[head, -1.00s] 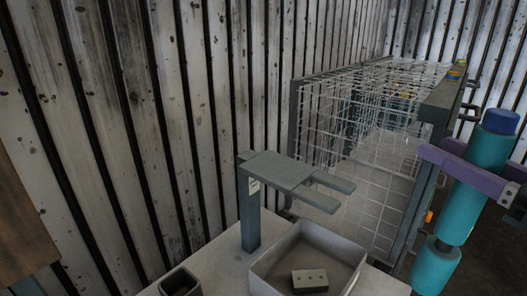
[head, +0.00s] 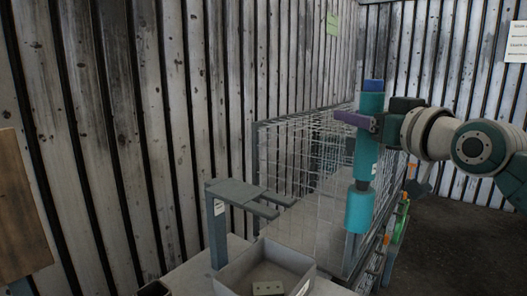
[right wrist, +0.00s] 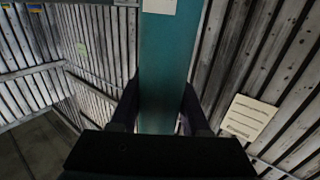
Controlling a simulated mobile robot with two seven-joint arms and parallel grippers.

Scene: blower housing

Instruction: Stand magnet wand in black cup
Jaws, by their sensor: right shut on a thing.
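The magnet wand (head: 368,150) is a long teal cylinder with a blue top, a dark neck and a teal lower section. It hangs nearly upright in the air at the right of the head view. My right gripper (head: 356,119), with purple fingers, is shut around its upper part. In the right wrist view the teal wand (right wrist: 163,75) runs between both fingers. The black cup (head: 153,289) is at the bottom left on the pale tabletop, mostly cut off by the frame edge. The wand is well to the right of the cup. My left gripper is not in view.
A grey stand with a forked top (head: 240,194) rises between cup and wand. A grey open tray (head: 232,284) holding a small block (head: 268,288) stands in front of it. A wire mesh cage (head: 300,160) is behind the wand. A wooden panel (head: 20,205) is at left.

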